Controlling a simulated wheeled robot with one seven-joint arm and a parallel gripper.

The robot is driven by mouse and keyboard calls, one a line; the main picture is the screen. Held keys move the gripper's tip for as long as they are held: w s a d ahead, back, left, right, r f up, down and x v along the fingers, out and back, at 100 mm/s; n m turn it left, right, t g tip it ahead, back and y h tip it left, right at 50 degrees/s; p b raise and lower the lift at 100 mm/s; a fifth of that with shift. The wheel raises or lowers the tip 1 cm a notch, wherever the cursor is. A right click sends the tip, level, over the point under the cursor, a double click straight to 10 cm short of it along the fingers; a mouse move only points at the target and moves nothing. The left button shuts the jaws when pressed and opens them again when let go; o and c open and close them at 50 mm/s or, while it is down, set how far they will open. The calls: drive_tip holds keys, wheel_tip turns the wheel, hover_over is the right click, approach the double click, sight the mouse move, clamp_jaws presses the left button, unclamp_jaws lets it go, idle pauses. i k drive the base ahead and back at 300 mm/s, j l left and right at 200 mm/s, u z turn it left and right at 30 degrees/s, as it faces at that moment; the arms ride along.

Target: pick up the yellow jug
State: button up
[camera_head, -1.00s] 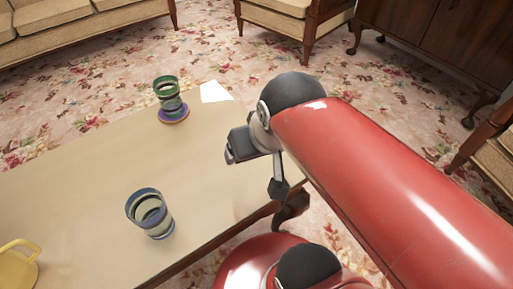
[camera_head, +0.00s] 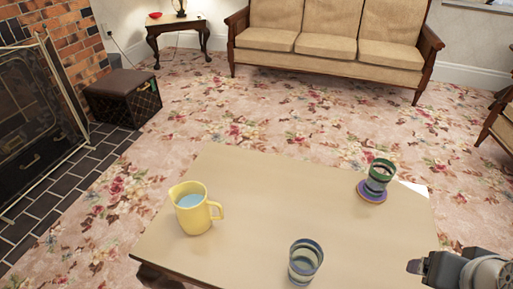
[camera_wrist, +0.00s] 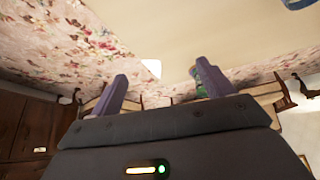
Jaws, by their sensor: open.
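The yellow jug (camera_head: 195,210) stands upright on the left part of the low table (camera_head: 262,195) in the head view, with its handle to the right and something light blue inside. My gripper (camera_head: 416,266) is at the lower right of the head view, at the table's right end and well apart from the jug. In the wrist view my gripper (camera_wrist: 157,95) shows two purple fingers spread apart with nothing held between them. The jug does not show in the wrist view.
A striped glass (camera_head: 305,262) stands at the table's near edge, between jug and gripper. A green-banded glass (camera_head: 380,176) stands on a purple coaster (camera_head: 371,197), beside white paper (camera_head: 416,188). A sofa (camera_head: 330,45), a fireplace (camera_head: 35,110) and a dark crate (camera_head: 122,98) surround open carpet.

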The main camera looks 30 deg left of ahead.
sight(191, 203)
drive_tip(key=u, duration=2.05)
drive_tip(key=z, duration=1.65)
drive_tip(key=k+u, duration=0.1)
drive_tip(key=u, duration=0.9)
drive_tip(key=k+j+u, duration=0.1)
drive_tip(key=u, duration=0.4)
drive_tip(key=j+z, duration=0.1)
drive_tip(key=z, duration=0.4)
drive_tip(key=j+z, duration=0.1)
drive_tip(key=z, duration=0.35)
drive_tip(key=j+z, duration=0.1)
drive_tip(key=z, duration=0.4)
